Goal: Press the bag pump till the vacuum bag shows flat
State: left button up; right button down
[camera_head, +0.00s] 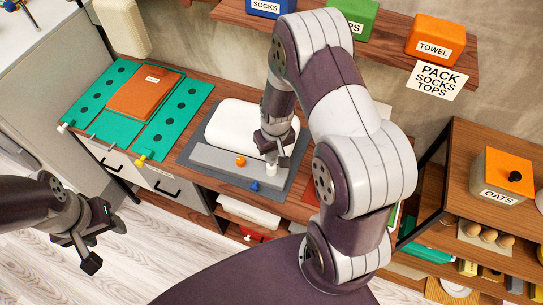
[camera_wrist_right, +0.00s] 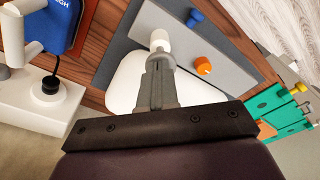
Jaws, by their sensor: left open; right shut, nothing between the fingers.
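The white vacuum bag (camera_head: 230,122) lies on a grey mat (camera_head: 287,187) on the wooden bench and looks puffed up; it also shows in the right wrist view (camera_wrist_right: 122,88). A light grey bar (camera_head: 215,160) runs along its near side. A white knob (camera_head: 271,171), which looks like the pump, stands at the bar's right end. My right gripper (camera_head: 271,151) is shut and empty, with its tips right at this knob (camera_wrist_right: 160,38); I cannot tell whether they touch.
A green holed mat with an orange folded item (camera_head: 146,93) lies left. A shelf with coloured boxes runs behind; an oats box (camera_head: 500,175) stands right.

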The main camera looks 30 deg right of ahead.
jog(key=shift+f, duration=0.1)
notch_tip(320, 180, down, 4)
jog(key=b, duration=0.3)
jog(key=shift+r, duration=0.2)
jog(key=shift+s, duration=0.1)
jog(key=s+p, duration=0.1)
jog(key=s+r, duration=0.1)
jog(key=s, duration=0.1)
jog(key=shift+a+p, duration=0.1)
jog(key=shift+p, duration=0.25)
notch_tip(320, 180, up, 13)
jog(key=s, duration=0.1)
jog(key=shift+s+f+b, duration=0.15)
jog(key=shift+b, duration=0.3)
